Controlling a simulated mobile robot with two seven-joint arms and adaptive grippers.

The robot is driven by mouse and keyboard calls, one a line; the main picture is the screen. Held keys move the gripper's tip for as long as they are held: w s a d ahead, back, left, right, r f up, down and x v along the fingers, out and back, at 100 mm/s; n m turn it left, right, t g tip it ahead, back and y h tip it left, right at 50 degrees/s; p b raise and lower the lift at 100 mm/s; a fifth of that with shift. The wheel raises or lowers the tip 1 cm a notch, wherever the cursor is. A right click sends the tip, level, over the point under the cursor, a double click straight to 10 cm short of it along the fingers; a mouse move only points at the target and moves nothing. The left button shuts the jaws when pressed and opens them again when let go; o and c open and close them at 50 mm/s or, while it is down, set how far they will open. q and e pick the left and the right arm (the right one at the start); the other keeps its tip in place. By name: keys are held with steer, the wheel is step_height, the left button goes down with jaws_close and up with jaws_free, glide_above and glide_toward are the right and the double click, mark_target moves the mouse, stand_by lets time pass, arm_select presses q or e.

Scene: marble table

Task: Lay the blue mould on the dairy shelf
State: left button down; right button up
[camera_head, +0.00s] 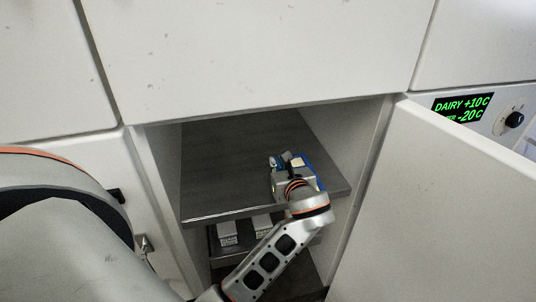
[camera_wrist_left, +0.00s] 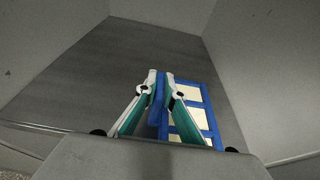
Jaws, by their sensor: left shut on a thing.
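The blue mould (camera_wrist_left: 204,112) is a blue frame with pale cream cells. My left gripper (camera_wrist_left: 161,80) is shut on its blue edge, with the cells to the right of the fingers in the left wrist view. In the head view the left gripper (camera_head: 288,163) reaches over the right part of the upper grey shelf (camera_head: 225,165), and hides much of the mould (camera_head: 308,168). I cannot tell whether the mould touches the shelf board. The shelf also shows in the left wrist view (camera_wrist_left: 90,80). My right gripper is not in view.
The cabinet is open, with its white door (camera_head: 440,200) swung out at the right. Small white boxes (camera_head: 227,233) stand on a lower level. The upper shelf's left and back are bare.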

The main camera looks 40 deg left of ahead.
arm_select(q)
steer(key=shift+x, duration=5.5)
steer(key=shift+f, duration=0.1)
steer(key=c, duration=2.2)
jaws_free()
steer(key=shift+f, duration=0.15)
steer(key=shift+o, duration=0.2)
steer(key=v, duration=1.2)
steer(key=shift+s+d+b, duration=0.1)
steer(key=shift+d+b, duration=0.05)
steer(key=shift+b, duration=0.2)
